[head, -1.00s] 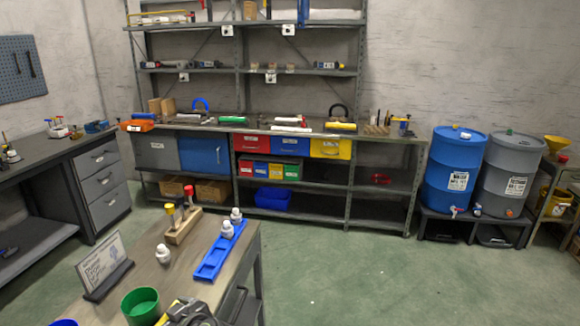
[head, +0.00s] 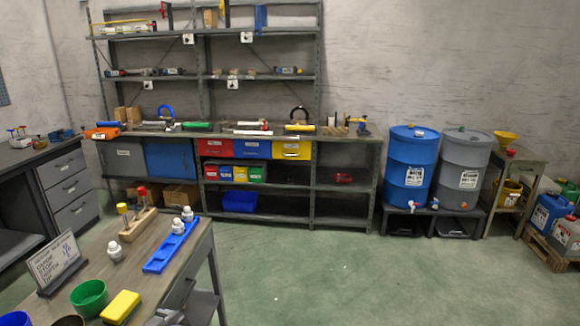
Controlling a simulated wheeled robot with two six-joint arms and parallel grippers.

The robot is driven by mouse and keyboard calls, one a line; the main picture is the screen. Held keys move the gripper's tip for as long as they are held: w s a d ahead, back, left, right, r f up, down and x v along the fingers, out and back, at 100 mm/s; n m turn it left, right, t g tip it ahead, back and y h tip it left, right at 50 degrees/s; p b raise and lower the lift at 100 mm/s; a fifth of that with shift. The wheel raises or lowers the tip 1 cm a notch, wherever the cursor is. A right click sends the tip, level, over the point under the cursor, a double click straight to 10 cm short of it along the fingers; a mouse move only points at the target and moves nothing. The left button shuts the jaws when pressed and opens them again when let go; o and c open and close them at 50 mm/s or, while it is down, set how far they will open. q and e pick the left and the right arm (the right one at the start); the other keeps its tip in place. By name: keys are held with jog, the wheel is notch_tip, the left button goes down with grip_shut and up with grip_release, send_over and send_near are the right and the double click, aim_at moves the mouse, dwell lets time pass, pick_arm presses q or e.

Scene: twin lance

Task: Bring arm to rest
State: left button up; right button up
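Neither of my grippers shows clearly in the head view. A small dark grey part (head: 168,319) is cut off by the bottom edge, beside the bench's front right corner; I cannot tell whether it belongs to one of my arms. On the wooden bench (head: 140,262) are a yellow block (head: 121,307), a green cup (head: 89,298), a blue rack (head: 171,247) and a wooden holder (head: 138,224) with a red-topped and a yellow-topped piece. A white fitting (head: 115,251) stands by the rack, and two more are at the rack's far end.
A sign (head: 55,262) stands at the bench's left. A shelving unit (head: 345,160) lines the back wall. Blue (head: 412,160) and grey (head: 464,165) drums stand right of it. Jerrycans (head: 551,214) sit at the far right. The green floor (head: 350,275) right of the bench is clear.

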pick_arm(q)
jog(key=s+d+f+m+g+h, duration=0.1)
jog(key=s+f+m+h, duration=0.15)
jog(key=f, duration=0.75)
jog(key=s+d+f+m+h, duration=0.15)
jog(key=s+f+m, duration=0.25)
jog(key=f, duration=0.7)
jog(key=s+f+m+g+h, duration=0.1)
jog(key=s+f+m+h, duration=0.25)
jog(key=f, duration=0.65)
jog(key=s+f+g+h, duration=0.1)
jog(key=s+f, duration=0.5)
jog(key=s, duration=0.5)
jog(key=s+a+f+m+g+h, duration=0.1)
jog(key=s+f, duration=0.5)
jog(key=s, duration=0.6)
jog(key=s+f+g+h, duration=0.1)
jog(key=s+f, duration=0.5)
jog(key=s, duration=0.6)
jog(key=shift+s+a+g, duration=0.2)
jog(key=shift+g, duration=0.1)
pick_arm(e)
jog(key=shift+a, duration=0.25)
